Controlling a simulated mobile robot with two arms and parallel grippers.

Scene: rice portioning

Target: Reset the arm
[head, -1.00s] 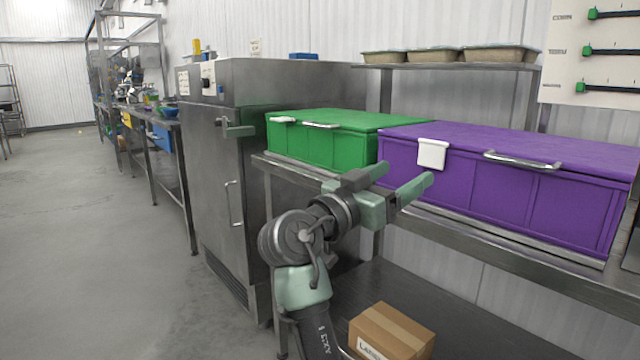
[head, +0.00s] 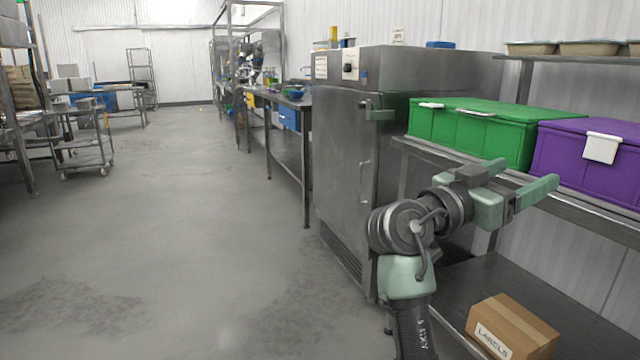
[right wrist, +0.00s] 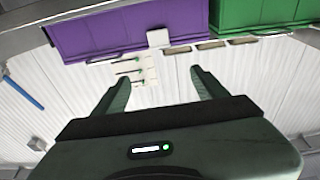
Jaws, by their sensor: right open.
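My right gripper (head: 520,182) is raised in front of the steel shelf, its arm coming up from the bottom of the head view. Its fingers point to the right, toward the purple bin. In the right wrist view my right gripper (right wrist: 160,88) shows two fingers spread wide apart with nothing between them. The green bin (head: 465,130) and the purple bin (head: 570,160) stand closed on the shelf behind it. They also show in the right wrist view, the purple bin (right wrist: 100,35) at top left and the green bin (right wrist: 265,12) at top right. My left gripper is not in view.
A tall steel cabinet (head: 340,140) stands left of the shelf. A cardboard box (head: 512,328) marked "LABELS" lies on the lower shelf (head: 490,280). Shallow trays (head: 588,48) sit on the upper shelf. The floor (head: 190,240) at left is open, with a cart (head: 85,150) farther back.

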